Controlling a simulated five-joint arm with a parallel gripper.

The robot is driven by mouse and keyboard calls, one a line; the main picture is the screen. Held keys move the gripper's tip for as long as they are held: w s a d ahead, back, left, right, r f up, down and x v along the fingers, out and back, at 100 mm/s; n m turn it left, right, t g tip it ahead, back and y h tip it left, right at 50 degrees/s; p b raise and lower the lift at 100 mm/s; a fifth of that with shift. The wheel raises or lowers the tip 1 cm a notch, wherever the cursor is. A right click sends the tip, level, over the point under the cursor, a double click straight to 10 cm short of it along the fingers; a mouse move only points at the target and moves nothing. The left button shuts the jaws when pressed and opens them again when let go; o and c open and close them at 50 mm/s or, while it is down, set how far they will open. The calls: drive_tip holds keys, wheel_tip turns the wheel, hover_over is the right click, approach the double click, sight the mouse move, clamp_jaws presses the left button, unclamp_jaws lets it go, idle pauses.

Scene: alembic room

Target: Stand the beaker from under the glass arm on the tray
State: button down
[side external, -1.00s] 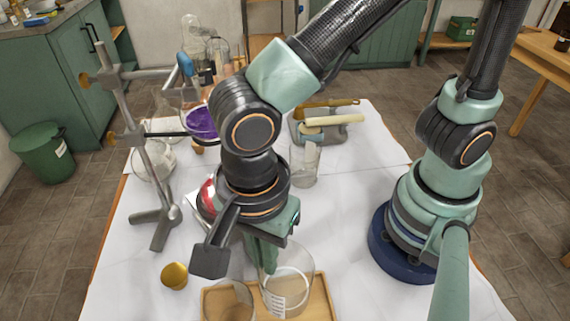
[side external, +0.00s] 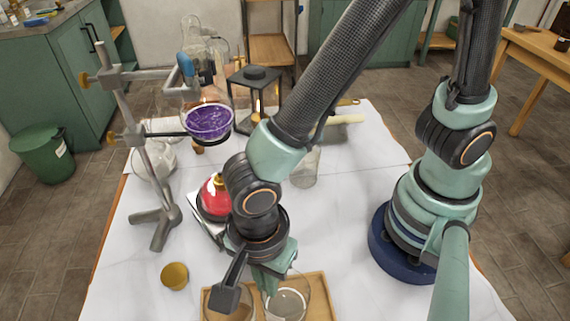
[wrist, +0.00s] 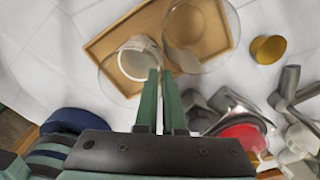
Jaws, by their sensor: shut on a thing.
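My gripper (side external: 270,281) is at the front of the table, over the wooden tray (side external: 324,287). It is shut on the wall of a clear glass beaker (side external: 291,302) with a pale label or marking. The wrist view shows the fingers (wrist: 163,74) at this beaker's near right edge, with the beaker (wrist: 127,58) over the tray. I cannot tell if its base touches the tray. A second clear glass vessel (wrist: 201,35) stands beside it on the tray; part of it is hidden behind my gripper in the side view.
A red round flask (side external: 214,196) sits just behind my wrist. A metal stand (side external: 160,190) holds a purple-filled glass vessel (side external: 208,122). A brass-coloured cup (side external: 174,275) is left of the tray. Another glass vessel (side external: 305,168) stands further back. The white table is clear right of centre.

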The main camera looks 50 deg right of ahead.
drive_tip(key=c, duration=1)
unclamp_jaws()
drive_tip(key=shift+f, duration=0.1)
wheel_tip(320, 180, up, 12)
drive_tip(key=w+d+r+n+t, duration=0.2)
drive_tip(key=w+d+n, duration=0.2)
drive_tip(key=d, duration=0.4)
drive_tip(key=w+d+r+n+t, duration=0.1)
drive_tip(key=w+d+n, duration=0.3)
drive_tip(key=d, duration=0.5)
drive_tip(key=w+d+r+n+t, duration=0.2)
drive_tip(key=w+d+r+n, duration=0.1)
drive_tip(key=d+n, duration=0.5)
drive_tip(key=shift+w+d+r+t, duration=0.25)
drive_tip(key=shift+w+d, duration=0.3)
drive_tip(key=shift+w, duration=0.3)
